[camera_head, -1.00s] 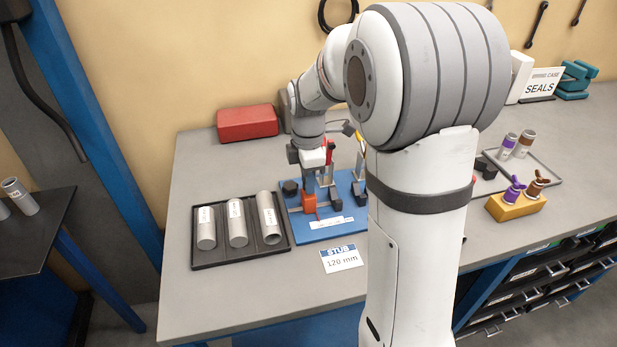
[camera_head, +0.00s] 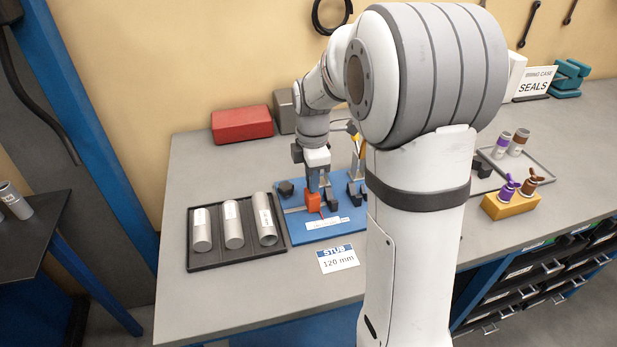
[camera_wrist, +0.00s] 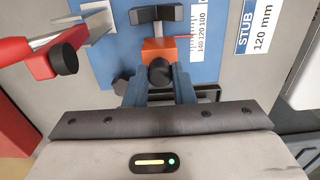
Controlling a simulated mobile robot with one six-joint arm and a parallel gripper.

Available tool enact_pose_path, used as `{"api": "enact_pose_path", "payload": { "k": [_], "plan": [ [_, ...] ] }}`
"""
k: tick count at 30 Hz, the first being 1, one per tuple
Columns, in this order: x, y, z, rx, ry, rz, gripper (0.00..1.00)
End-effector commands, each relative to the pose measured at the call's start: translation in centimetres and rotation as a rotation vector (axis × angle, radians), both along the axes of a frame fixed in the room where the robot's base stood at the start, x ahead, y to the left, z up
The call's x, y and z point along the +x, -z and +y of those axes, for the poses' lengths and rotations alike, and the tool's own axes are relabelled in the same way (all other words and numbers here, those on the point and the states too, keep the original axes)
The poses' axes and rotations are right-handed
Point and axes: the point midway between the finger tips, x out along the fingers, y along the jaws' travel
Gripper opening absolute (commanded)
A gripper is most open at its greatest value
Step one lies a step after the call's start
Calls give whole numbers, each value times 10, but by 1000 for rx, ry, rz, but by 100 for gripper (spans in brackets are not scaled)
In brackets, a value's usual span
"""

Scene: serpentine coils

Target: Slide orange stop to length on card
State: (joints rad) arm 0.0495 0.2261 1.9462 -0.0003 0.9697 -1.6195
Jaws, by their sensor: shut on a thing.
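The orange stop (camera_head: 313,200) sits on a rail on the blue board (camera_head: 295,233). In the wrist view the orange stop (camera_wrist: 156,47) has a dark round knob (camera_wrist: 160,73) between my fingers. My gripper (camera_wrist: 160,84) is shut on the stop; in the head view my gripper (camera_head: 316,184) comes down on it from above. A white scale strip (camera_wrist: 198,28) marked 140, 120, 100 lies beside the stop, whose exact reading is too small to tell. The card (camera_head: 338,258) reads STUB 120 mm; it also shows in the wrist view (camera_wrist: 262,30).
A black tray (camera_head: 241,259) with three grey tubes stands left of the board. A red-handled clamp (camera_wrist: 45,60) is close to my gripper in the wrist view. A red box (camera_head: 242,126) is behind. The bench front is clear.

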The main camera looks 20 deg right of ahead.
Motion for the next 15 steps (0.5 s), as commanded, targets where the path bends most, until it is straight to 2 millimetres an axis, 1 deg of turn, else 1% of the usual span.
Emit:
{"api": "enact_pose_path", "payload": {
  "k": [1, 2, 3, 9, 15],
  "plan": [
    [0, 0, 0, 0, -1, -1, 0],
    [0, 0, 0, 0, -1, -1, 25],
    [0, 0, 0, 0, -1, -1, 28],
    [0, 0, 0, 0, -1, -1, 44],
    [0, 0, 0, 0, -1, -1, 44]
  ]
}}
